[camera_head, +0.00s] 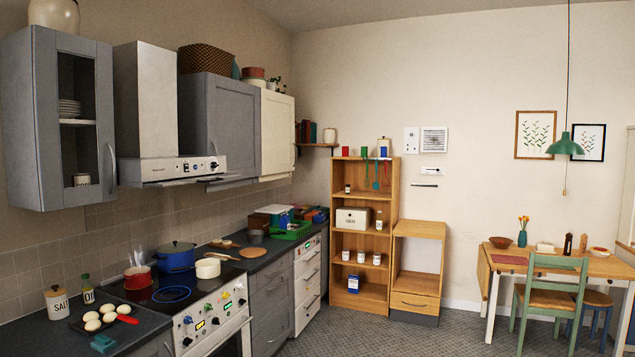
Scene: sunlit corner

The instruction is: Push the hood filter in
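The range hood has a tall pale chimney (146,100) and a white front panel (192,167) with knobs. It hangs on the left wall above the stove, between two grey cabinets. A thin light strip (172,183) shows along the hood's lower front edge and seems to stick out a little; it may be the filter's front edge. How far out the filter is, I cannot tell from here. The hood's underside is mostly hidden. Neither of my grippers is in view.
Below the hood, the stove (208,318) holds a blue pot (177,258), a red pot (138,278) and a cream pot (208,268). Eggs (93,325) lie on the near counter. A wooden shelf (338,243) stands at the back. The floor (400,341) in front is clear.

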